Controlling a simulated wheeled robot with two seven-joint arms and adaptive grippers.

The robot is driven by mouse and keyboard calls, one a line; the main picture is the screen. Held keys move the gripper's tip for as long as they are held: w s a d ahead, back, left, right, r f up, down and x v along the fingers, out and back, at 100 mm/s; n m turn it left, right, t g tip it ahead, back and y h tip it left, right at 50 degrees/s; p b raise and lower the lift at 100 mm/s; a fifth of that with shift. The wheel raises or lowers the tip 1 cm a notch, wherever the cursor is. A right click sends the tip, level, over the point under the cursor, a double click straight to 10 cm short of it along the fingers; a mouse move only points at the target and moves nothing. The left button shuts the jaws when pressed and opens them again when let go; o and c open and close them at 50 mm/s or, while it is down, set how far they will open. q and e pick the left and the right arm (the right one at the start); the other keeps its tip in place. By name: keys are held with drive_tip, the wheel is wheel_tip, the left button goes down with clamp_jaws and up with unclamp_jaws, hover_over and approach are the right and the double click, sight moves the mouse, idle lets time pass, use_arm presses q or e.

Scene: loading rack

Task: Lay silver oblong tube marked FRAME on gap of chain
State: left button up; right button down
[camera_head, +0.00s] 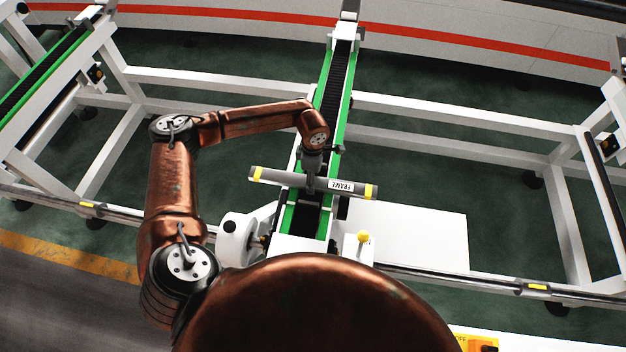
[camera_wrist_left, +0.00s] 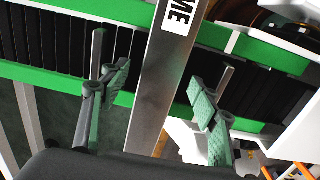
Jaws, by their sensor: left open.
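The silver oblong tube (camera_head: 276,178) has yellow bands near its ends and a white FRAME label. In the head view it lies crosswise over the black chain (camera_head: 334,85) between green rails. It also shows in the left wrist view (camera_wrist_left: 165,75), crossing the chain (camera_wrist_left: 45,40) and green rails, with part of the label visible. My left gripper (camera_head: 312,184) is above the tube's middle. In the left wrist view, its open fingers (camera_wrist_left: 158,92) stand on either side of the tube, with space between. Whether the tube rests fully on the chain is unclear. My right gripper is out of view.
A white frame (camera_head: 450,146) surrounds the conveyor. A white plate (camera_head: 420,235) lies right of the chain, and a yellow knob (camera_head: 362,237) stands near its front end. Another green-railed conveyor (camera_head: 40,75) is at far left. Green floor shows between the frame bars.

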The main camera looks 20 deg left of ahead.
use_arm(q)
wheel_tip(320, 180, up, 11)
idle(0.3)
idle(0.5)
